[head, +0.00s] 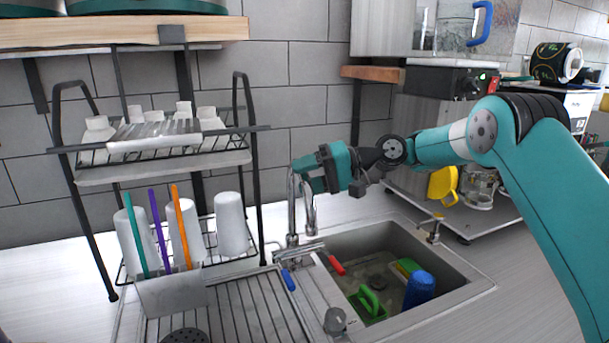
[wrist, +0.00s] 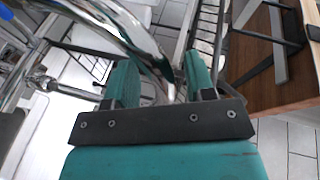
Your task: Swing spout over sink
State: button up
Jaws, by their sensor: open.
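The chrome spout (head: 308,217) rises from the faucet base (head: 292,240) at the back of the counter. Its free end hangs near the back left corner of the sink (head: 448,270). My gripper (head: 303,178) is at the top of the spout's arch, hiding part of it. In the wrist view my gripper (wrist: 160,82) is open, with two teal fingers apart. The curved chrome spout (wrist: 135,45) runs from the upper left down to the gap between the fingers. I cannot tell whether a finger touches it.
A wire rack (head: 255,165) with white cups (head: 232,225) stands left of the faucet. The ribbed drainboard (head: 240,310) lies in front of it. The sink holds a blue object (head: 419,290) and a green-handled one (head: 370,303). A shelf (head: 130,32) overhangs at upper left.

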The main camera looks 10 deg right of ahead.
jog(key=p+v, duration=0.7)
jog(key=p, duration=0.9)
jog(key=shift+r, duration=0.15)
jog(key=shift+d, duration=0.1)
